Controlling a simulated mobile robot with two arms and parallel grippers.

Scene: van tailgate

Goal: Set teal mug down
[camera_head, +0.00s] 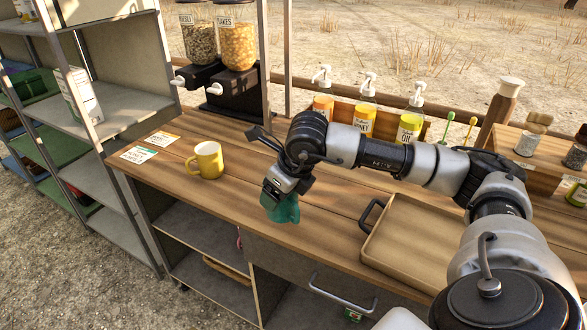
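The teal mug (284,211) is at the front edge of the wooden counter (330,221), under my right gripper (277,196). The gripper's body covers the mug's upper part, and the fingers appear to be at the mug. I cannot tell whether the mug's base touches the counter or is a little above it. Whether the fingers are closed on it is not clear from this angle. My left gripper is not in view.
A yellow mug (208,160) and two cards (139,154) are to the left on the counter. A tray (405,245) with a dark handle lies to the right. Dispensers (238,45) and pump bottles (365,117) stand at the back. Bare wood lies between yellow and teal mugs.

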